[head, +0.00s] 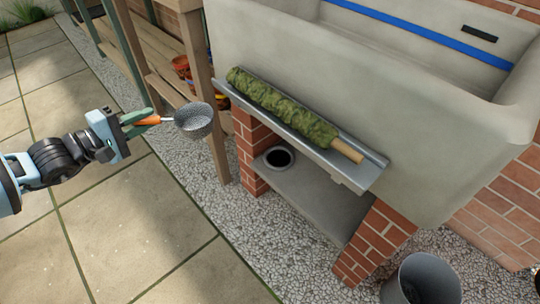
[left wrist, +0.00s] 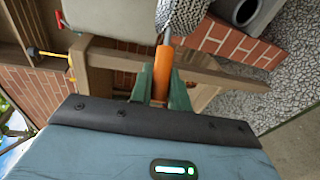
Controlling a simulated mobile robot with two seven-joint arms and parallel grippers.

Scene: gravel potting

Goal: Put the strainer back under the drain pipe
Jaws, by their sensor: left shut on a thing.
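The strainer (head: 193,121) is a grey mesh bowl with an orange handle (head: 149,121). My left gripper (head: 138,123) is shut on that handle, and the bowl is held out to the right in the air, left of the trough sink. In the left wrist view the green fingers (left wrist: 161,88) close around the orange handle, and part of the mesh bowl (left wrist: 180,16) shows at the top edge. A grey round collar with a dark opening (head: 278,158) sits on the slab under the sink; I cannot tell whether a drain pipe is above it. My right gripper is not in view.
The stone trough sink (head: 340,80) stands on brick piers (head: 375,240). A metal ledge (head: 372,178) on its front carries a mossy pole (head: 282,108). A wooden post (head: 205,90) stands near the strainer. A grey bucket (head: 425,280) stands at lower right. Paving at left is clear.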

